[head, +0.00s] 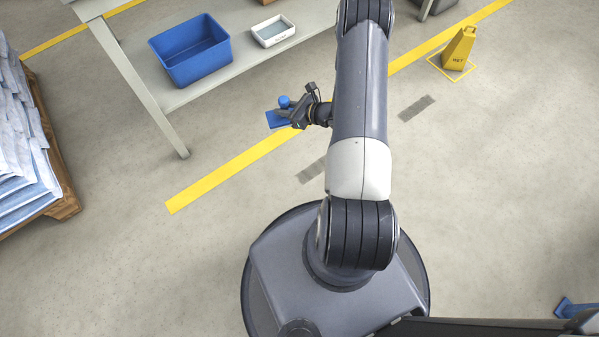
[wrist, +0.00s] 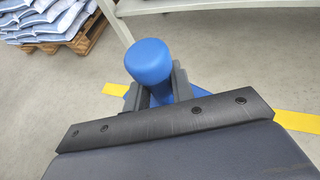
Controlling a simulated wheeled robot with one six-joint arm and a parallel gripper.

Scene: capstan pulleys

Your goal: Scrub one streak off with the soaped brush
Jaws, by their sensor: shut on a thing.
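My gripper (head: 293,113) is shut on the blue brush (head: 276,119), left of my arm in the head view. In the wrist view the brush's round knob (wrist: 148,60) stands up between the dark fingers of my gripper (wrist: 157,92). The brush's underside is hidden, and I cannot tell whether it touches the floor. One dark grey streak (head: 416,107) lies on the floor right of my arm. Another streak (head: 312,171) lies left of my arm, below the brush in the picture, partly hidden by the arm. The brush is apart from both in the picture.
A grey bench (head: 140,80) at the upper left holds a blue bin (head: 190,68) and a white tray (head: 273,31). A pallet of sacks (head: 62,207) stands at the left. A yellow wet-floor sign (head: 458,50) stands upper right. Yellow line (head: 215,183) crosses the floor.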

